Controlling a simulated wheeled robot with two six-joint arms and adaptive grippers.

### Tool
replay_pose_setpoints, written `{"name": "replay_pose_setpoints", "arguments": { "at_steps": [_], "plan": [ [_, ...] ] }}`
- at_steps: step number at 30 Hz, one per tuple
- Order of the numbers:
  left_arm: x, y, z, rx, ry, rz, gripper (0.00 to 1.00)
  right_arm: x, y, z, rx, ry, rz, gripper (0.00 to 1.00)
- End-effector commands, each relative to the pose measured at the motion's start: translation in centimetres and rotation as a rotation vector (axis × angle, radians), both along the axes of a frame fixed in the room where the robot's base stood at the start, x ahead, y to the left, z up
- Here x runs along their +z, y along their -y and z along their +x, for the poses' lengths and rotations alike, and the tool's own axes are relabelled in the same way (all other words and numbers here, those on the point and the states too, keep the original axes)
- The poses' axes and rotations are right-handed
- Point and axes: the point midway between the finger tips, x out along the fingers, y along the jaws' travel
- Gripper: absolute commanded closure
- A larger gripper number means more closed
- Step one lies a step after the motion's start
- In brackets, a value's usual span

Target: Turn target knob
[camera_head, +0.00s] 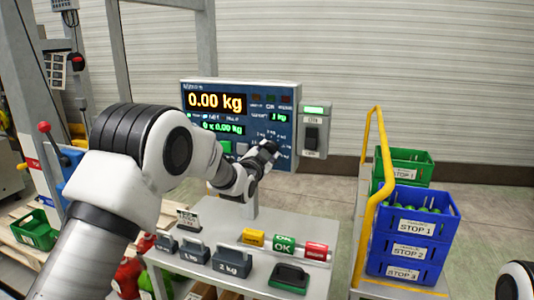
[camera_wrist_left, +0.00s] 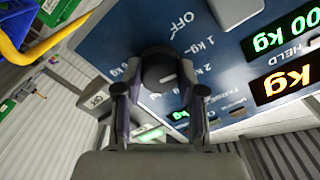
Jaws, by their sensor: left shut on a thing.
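The blue scale panel (camera_head: 235,92) stands behind the table and reads 0.00 kg in the head view. In the left wrist view, a round dark knob (camera_wrist_left: 158,72) sits on the panel (camera_wrist_left: 225,55), with the labels OFF, 1 kg and 2 kg around it. My left gripper (camera_wrist_left: 159,90) is shut on the knob, one finger on each side. In the head view my left gripper (camera_head: 264,154) is at the panel's lower right and hides the knob there. A small part of my right arm shows at the lower right edge; its gripper is out of view.
A grey switch box (camera_head: 314,130) is beside the panel. The table (camera_head: 215,222) holds weights (camera_head: 232,262) and coloured blocks, including a green OK block (camera_head: 284,244). A yellow rail (camera_head: 384,160) and blue crates (camera_head: 412,240) stand to the right.

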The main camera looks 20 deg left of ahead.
Motion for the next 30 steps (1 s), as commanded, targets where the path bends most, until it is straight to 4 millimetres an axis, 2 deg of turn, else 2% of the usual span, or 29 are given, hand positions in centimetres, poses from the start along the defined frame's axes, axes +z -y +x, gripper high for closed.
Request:
{"name": "replay_pose_setpoints", "arguments": {
  "at_steps": [1,2,3,12,16,20,27,30],
  "plan": [
    [0.3,0.0,0.0,0.0,0.005,0.0,0.96,0.0,0.0,0.0,0.0,0.0,0.0,1.0],
    [0.3,0.0,0.0,0.0,0.005,0.0,0.51,0.0,0.0,0.0,0.0,0.0,0.0,1.0],
    [0.2,0.0,0.0,0.0,0.005,-0.001,0.36,0.0,0.0,0.0,0.0,0.0,0.0,1.0],
    [0.1,0.0,0.0,0.0,0.001,-0.001,0.36,0.0,0.0,0.0,0.0,0.0,0.0,1.0],
    [0.1,0.0,-0.9,0.0,0.001,-0.001,0.36,0.0,0.0,0.0,0.0,0.0,0.0,1.0],
    [0.1,-0.1,-3.5,0.0,0.0,-0.001,0.36,0.0,0.0,0.0,0.0,0.0,0.0,1.0],
    [0.1,-0.3,-9.6,0.0,0.0,-0.002,0.36,0.0,0.0,0.0,0.0,0.0,0.0,1.0],
    [0.0,-0.4,-11.2,0.001,0.001,-0.002,0.36,0.0,0.0,0.0,0.0,0.0,0.0,1.0]
  ]
}}
